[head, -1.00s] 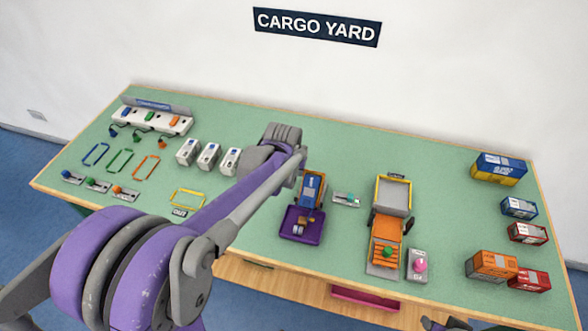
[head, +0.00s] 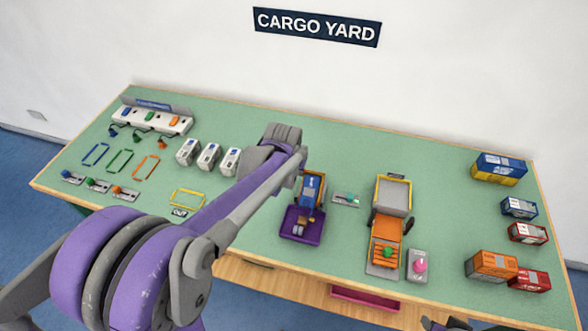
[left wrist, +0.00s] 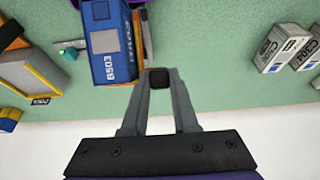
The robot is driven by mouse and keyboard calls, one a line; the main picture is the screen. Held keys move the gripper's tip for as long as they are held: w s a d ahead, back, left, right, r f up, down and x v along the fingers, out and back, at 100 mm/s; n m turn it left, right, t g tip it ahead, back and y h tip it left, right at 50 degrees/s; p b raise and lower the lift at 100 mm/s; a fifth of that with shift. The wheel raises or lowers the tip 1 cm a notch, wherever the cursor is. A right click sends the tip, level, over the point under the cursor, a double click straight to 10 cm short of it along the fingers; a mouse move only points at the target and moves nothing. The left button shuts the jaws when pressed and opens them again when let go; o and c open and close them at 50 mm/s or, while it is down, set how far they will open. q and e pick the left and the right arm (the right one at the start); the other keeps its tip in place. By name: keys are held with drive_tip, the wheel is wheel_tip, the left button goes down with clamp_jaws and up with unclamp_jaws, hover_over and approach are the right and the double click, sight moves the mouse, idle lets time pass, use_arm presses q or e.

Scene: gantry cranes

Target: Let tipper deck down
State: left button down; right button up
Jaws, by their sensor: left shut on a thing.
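The tipper (head: 302,224) is a vehicle with a purple front and an orange deck, standing mid-table in the head view. A blue container (head: 312,186) lies on its deck; it fills the upper middle of the left wrist view (left wrist: 110,45). The deck's orange-brown edge (left wrist: 139,35) shows beside the container. My left gripper (left wrist: 159,85) is at the deck's far end, its fingers closed together on a small dark piece there; the exact grip is hard to see. My own wrist hides this gripper in the head view. My right gripper is not clearly in view.
A small teal-knobbed control (head: 346,199) stands right of the tipper. Further right is an orange truck (head: 386,254) with a grey bed. Grey-white boxes (head: 208,156) stand left of my wrist. Several containers (head: 498,169) line the right side. The far table strip is mostly clear.

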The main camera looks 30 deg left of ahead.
use_arm(q)
drive_tip(key=shift+w, duration=0.15)
idle(0.5)
drive_tip(key=shift+w+a+f+g+h+b, duration=0.15)
drive_tip(key=shift+w+f+g, duration=0.1)
drive_tip(key=shift+w+g, duration=0.3)
drive_tip(key=shift+w+a+f+g+h+b, duration=0.15)
drive_tip(key=shift+w+f+g, duration=0.1)
drive_tip(key=shift+w+g, duration=0.25)
drive_tip(key=shift+w+a+f+g+h+b, duration=0.2)
drive_tip(key=shift+w+f+g+b, duration=0.25)
drive_tip(key=shift+w+f+g, duration=0.45)
drive_tip(key=shift+w+a+f+g+h+b, duration=0.15)
drive_tip(key=shift+w+f+g+b, duration=0.4)
drive_tip(key=shift+f, duration=0.4)
drive_tip(key=shift+w, duration=0.1)
drive_tip(key=c, duration=1)
unclamp_jaws()
drive_tip(key=shift+o, duration=0.2)
drive_tip(key=shift+w+f, duration=0.1)
